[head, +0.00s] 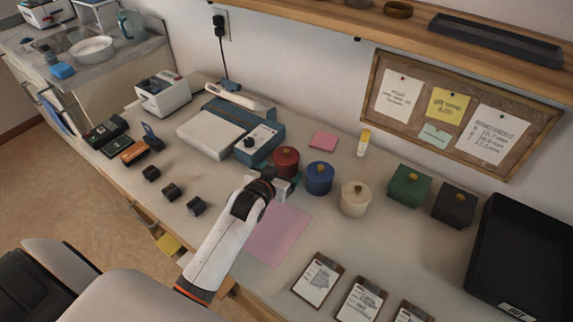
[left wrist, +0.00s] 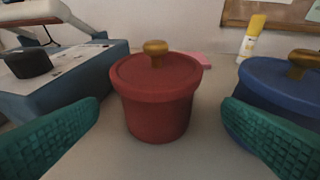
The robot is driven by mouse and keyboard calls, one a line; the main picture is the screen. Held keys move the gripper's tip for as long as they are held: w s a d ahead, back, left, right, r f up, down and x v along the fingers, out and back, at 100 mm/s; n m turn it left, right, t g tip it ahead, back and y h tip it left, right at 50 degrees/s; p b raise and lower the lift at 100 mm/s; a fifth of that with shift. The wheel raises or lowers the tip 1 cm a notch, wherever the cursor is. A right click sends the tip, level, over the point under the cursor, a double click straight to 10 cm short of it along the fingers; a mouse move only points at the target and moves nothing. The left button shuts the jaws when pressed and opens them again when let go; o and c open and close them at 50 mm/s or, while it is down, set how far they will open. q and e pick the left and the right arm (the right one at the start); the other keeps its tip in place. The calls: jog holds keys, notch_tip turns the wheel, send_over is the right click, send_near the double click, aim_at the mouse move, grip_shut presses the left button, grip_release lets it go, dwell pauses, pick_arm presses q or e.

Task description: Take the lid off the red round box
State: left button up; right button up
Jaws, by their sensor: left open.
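The red round box (head: 286,164) stands upright on the bench between the blue-grey machine and the blue round box. In the left wrist view the red box (left wrist: 157,115) is centred, with its red lid (left wrist: 125,72) on it and a gold knob (left wrist: 155,48) on top. My left gripper (head: 284,184) is just in front of the red box in the head view. Its green-padded fingers (left wrist: 160,135) are spread wide to either side of the box in the wrist view, with gaps visible. It holds nothing. My right gripper is not in view.
The blue round box (head: 319,179) is close on the right, and a cream round box (head: 354,200) is beyond it. The blue-grey machine (head: 262,143) is close on the left. A pink sheet (head: 279,233) lies in front.

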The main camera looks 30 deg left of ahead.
aim_at(282, 169)
pick_arm(q)
jog(key=shift+x, duration=2.75)
jog(key=shift+s+a+f, duration=0.15)
jog(key=c, duration=1.1)
